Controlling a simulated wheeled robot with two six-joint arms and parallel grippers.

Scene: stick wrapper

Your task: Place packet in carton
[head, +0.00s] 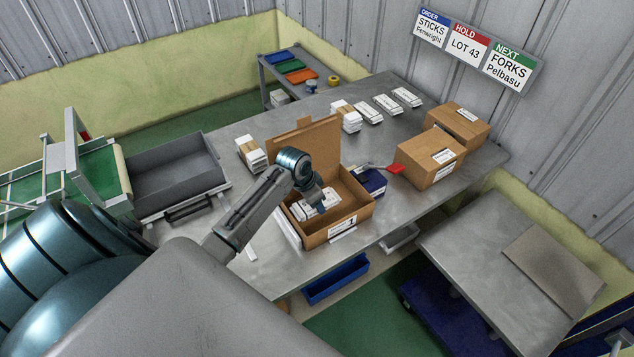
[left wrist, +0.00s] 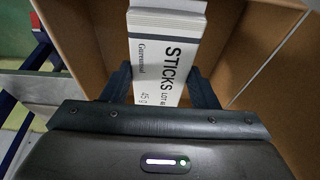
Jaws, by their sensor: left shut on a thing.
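The open cardboard carton (head: 337,229) stands on the metal table with its back flap raised. My left gripper (head: 318,205) reaches down into it. In the left wrist view the gripper (left wrist: 165,85) is shut on a white packet (left wrist: 163,60) labelled STICKS, with one dark finger on each side. The brown carton walls (left wrist: 265,60) surround the packet there. Other white packets (head: 302,211) lie in the carton's left part, next to the gripper. The gap between the held packet and the carton floor cannot be told. My right gripper is not in view.
Closed cartons (head: 430,158) stand farther right. A grey tray (head: 180,170) is at the left.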

